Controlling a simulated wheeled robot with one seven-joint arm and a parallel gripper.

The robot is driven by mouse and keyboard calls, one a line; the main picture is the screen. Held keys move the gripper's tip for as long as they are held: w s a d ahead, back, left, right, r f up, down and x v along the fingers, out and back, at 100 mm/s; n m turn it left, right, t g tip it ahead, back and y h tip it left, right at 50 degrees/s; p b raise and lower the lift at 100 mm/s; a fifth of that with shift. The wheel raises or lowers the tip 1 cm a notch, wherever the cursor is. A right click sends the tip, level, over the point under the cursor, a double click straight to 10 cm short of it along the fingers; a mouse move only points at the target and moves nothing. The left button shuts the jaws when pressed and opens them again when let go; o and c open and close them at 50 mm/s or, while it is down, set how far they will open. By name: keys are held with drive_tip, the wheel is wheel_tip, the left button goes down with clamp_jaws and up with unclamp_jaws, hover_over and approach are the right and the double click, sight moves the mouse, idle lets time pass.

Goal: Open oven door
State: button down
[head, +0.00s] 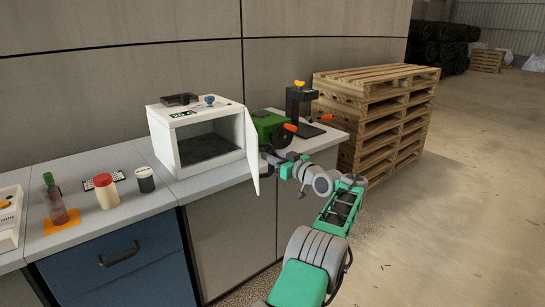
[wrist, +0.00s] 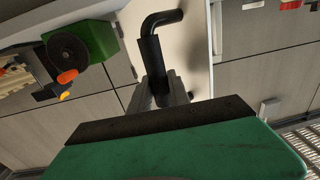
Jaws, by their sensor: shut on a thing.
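The white oven (head: 197,133) stands on the grey counter, and its dark inside shows. Its door (head: 252,152) is swung well open at the right side, pointing out toward the front. In the wrist view the door's inner or outer pale face (wrist: 190,35) shows behind a black handle (wrist: 153,55). My gripper (wrist: 160,88) is shut on this handle.
A green machine (head: 268,127) and a black press-like stand (head: 300,103) are close behind my gripper. Stacked wooden pallets (head: 385,120) stand to the right. A bottle (head: 55,200) and two jars are on the left counter. Floor at right is free.

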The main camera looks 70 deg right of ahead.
drive_tip(key=shift+w+a+r, duration=0.15)
drive_tip(key=shift+w+r, duration=0.05)
drive_tip(key=shift+w, duration=0.05)
drive_tip(key=c, duration=1.2)
unclamp_jaws()
drive_tip(key=shift+w+f, duration=0.1)
drive_tip(key=shift+f, duration=0.05)
drive_tip(key=shift+c, duration=0.2)
drive_tip(key=v, duration=0.8)
drive_tip(key=shift+w, duration=0.1)
drive_tip(key=shift+c, duration=0.3)
